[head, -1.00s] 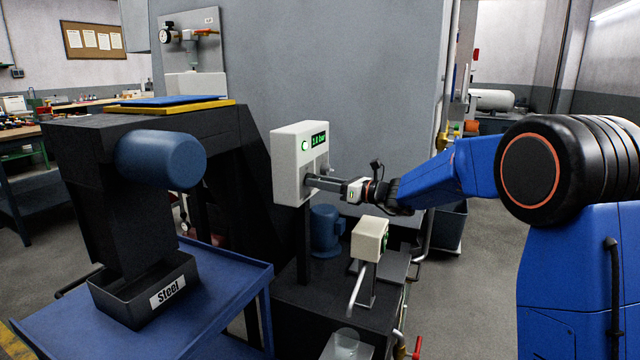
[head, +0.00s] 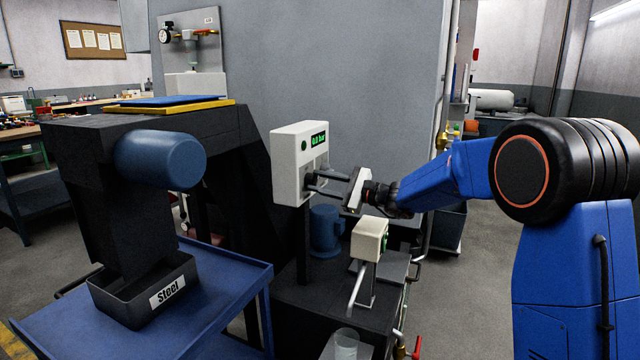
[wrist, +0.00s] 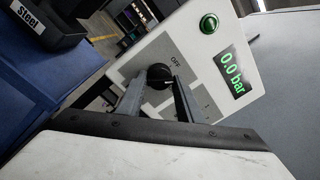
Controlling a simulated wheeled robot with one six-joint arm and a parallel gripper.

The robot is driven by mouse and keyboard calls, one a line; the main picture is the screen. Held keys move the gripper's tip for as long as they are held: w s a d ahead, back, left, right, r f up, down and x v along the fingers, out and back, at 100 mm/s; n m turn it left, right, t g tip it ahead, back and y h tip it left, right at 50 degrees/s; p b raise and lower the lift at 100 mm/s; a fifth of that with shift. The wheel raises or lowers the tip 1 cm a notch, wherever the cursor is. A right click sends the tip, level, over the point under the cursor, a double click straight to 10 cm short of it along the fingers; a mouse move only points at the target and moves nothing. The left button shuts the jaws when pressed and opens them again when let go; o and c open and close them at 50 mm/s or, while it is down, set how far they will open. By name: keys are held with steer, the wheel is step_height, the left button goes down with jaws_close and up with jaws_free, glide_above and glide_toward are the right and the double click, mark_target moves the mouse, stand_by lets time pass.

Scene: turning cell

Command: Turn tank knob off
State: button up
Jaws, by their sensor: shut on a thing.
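The white control box (head: 291,150) stands on a dark post above the tank unit. Its display (head: 319,139) reads 0.0 bar in green. The lamp (head: 304,146) beside it looks dark in the head view; in the wrist view it is a green button (wrist: 209,23). The black tank knob (wrist: 158,76) sits on the panel next to the OFF label (wrist: 175,62). My gripper (head: 310,183) is shut on the knob, one finger on each side, and is rolled relative to the panel. The fingers hide part of the knob and panel markings.
A smaller white box (head: 368,240) on a stand is below my gripper. A blue cart (head: 215,300) with a black Steel bin (head: 130,305) is at left. A blue motor (head: 325,230) stands behind the post. A grey wall (head: 370,80) is behind the box.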

steer(key=n, duration=0.7)
steer(key=shift+f+g, duration=0.25)
steer(key=shift+g, duration=0.05)
steer(key=shift+n, duration=0.3)
steer(key=o, duration=1)
steer(key=shift+r, duration=0.1)
steer(key=shift+d, duration=0.1)
steer(key=v, duration=1.7)
steer(key=shift+d+f, duration=0.15)
steer(key=shift+f, duration=0.15)
